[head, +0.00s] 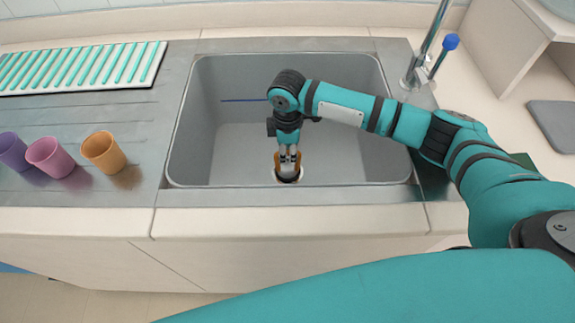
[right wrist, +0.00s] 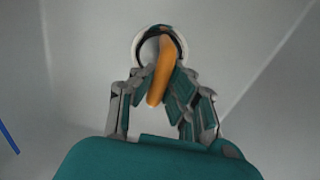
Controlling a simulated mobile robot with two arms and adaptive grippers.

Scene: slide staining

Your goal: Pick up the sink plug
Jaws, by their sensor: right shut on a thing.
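The orange sink plug (right wrist: 157,82) shows in the right wrist view as a narrow upright piece between the fingers of my right gripper (right wrist: 163,92). My right gripper is shut on it. Just beyond it is the drain (right wrist: 138,42), a pale ring with a dark opening. In the head view, my right gripper (head: 288,154) points down into the grey sink (head: 235,150), and its fingertips are at the drain. The fingers hide part of the plug there. I cannot tell whether the plug is still touching the drain. My left gripper is not in view.
A blue rod (head: 243,100) lies across the back of the sink. An orange cup (head: 103,151), a pink cup (head: 50,157) and a purple cup (head: 12,151) stand on the left drainboard. A striped rack (head: 80,66) lies behind them. The faucet (head: 425,55) stands at the back right.

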